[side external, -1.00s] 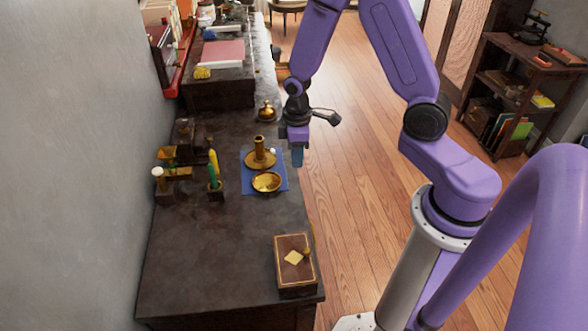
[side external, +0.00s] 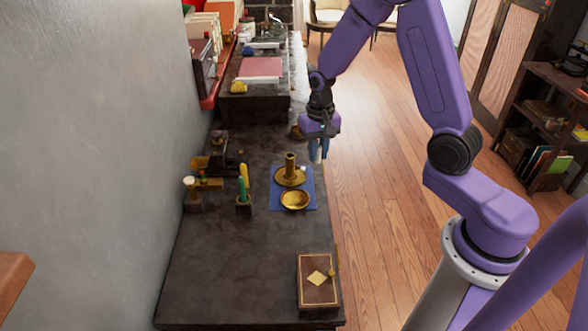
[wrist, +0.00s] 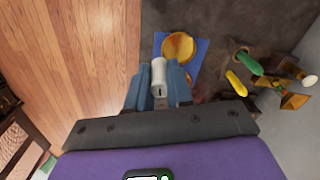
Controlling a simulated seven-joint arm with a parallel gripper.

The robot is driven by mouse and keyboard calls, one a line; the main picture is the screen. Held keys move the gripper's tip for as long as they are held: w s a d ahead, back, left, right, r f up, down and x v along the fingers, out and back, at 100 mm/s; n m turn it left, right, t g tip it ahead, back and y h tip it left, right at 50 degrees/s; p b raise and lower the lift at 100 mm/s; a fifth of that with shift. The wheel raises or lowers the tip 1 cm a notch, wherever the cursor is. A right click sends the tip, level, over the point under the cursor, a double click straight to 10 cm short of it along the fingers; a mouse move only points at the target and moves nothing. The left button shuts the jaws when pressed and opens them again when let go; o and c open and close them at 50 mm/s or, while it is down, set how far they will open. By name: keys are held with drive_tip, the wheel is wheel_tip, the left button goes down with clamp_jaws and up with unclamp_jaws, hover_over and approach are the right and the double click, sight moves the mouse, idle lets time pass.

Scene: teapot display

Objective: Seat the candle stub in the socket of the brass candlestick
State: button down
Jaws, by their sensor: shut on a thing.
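The brass candlestick (side external: 290,177), a round dish base with an upright tube, stands on a blue cloth (side external: 308,200). My gripper (side external: 317,150) is shut on the short white candle stub (side external: 316,157). It holds the stub upright, above and to the right of the candlestick in the side view. In the wrist view the stub (wrist: 158,76) sits between the blue fingers, its wick end towards the camera. The candlestick is mostly hidden behind a finger there. I cannot see inside the socket.
A shallow brass dish (side external: 295,200) lies on the cloth in front of the candlestick. A wooden box (side external: 318,283) is at the near edge. The counter between box and cloth is clear.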

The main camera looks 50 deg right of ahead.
drive_tip(key=w+d+f+m, duration=0.2)
drive_tip(key=w+d+m, duration=0.1)
drive_tip(key=d+m, duration=0.1)
hover_over(290, 167)
drive_tip(key=d, duration=0.1)
wheel_tip(290, 167, down, 9)
drive_tip(key=shift+w+d+f, duration=0.1)
drive_tip(key=shift+w+f, duration=0.45)
drive_tip(key=shift+f, duration=0.1)
drive_tip(key=shift+s+f, duration=0.15)
drive_tip(key=shift+f, duration=0.55)
drive_tip(key=shift+s+f, duration=0.15)
drive_tip(key=shift+f, duration=0.55)
drive_tip(key=shift+a+f, duration=0.25)
drive_tip(key=shift+f, duration=0.35)
drive_tip(key=c, duration=1)
unclamp_jaws()
drive_tip(key=shift+c, duration=0.2)
drive_tip(key=r, duration=1.3)
drive_tip(key=shift+w+d+r, duration=0.2)
drive_tip(key=shift+w, duration=0.05)
